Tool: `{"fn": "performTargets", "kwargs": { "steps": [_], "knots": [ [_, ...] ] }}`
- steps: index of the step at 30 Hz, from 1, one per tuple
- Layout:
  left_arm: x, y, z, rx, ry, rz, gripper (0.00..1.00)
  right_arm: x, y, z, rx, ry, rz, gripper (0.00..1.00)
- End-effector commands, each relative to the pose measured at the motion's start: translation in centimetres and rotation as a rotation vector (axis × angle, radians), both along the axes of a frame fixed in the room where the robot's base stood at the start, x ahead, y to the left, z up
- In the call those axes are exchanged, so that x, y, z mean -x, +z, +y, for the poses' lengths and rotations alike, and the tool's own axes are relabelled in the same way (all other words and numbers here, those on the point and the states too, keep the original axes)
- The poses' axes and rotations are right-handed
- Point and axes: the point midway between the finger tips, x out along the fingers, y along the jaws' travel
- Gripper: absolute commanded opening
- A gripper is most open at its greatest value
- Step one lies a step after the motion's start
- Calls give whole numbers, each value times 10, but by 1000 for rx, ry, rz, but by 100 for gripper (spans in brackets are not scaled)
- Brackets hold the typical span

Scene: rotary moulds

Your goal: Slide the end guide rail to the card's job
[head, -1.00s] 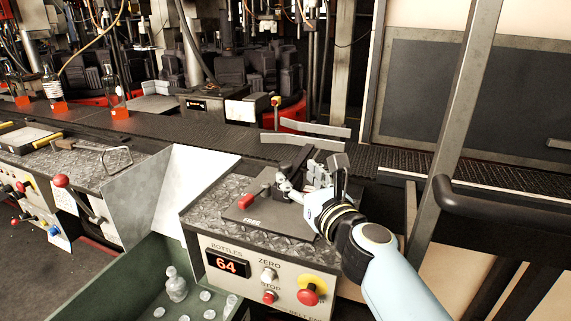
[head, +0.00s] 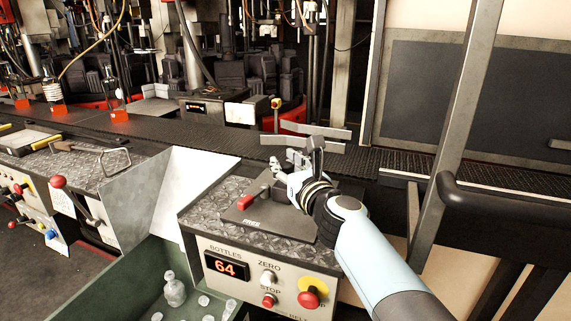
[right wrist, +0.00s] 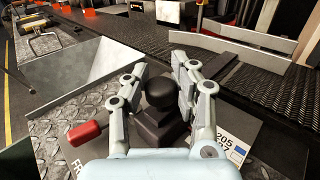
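Two pale grey guide rails stand at the belt, a back rail (head: 318,131) and a front rail (head: 285,140); a long rail also shows in the right wrist view (right wrist: 235,44). I cannot tell which is the end rail. A black knob (right wrist: 158,90) stands on a dark block. My right gripper (right wrist: 160,75) is around the knob, one finger on each side, and looks open; contact is unclear. In the head view my right gripper (head: 305,158) hides the knob. A white card (right wrist: 231,147) with partly cut-off numbers lies beside the right finger. My left gripper is not in view.
A red lever (right wrist: 85,133) lies on the dark plate marked FREE. The control box (head: 265,275) reads 64 and carries buttons. A green bin (head: 135,285) with glass pieces stands at left. The black conveyor belt (head: 215,136) runs behind.

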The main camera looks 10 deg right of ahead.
Motion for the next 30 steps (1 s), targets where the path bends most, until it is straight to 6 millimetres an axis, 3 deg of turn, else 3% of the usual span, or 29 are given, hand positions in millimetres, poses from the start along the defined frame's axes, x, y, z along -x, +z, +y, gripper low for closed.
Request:
{"fn": "performTargets", "kwargs": {
  "steps": [5,19,25,30],
  "knots": [
    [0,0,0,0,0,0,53,0,0,0,0,0,0,0],
    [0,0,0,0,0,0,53,0,-1,-1,1,-2,1,0],
    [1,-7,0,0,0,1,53,-15,-2,-13,5,-5,0,0],
    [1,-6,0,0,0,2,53,-15,-2,-14,4,-6,2,0]
  ]
}}
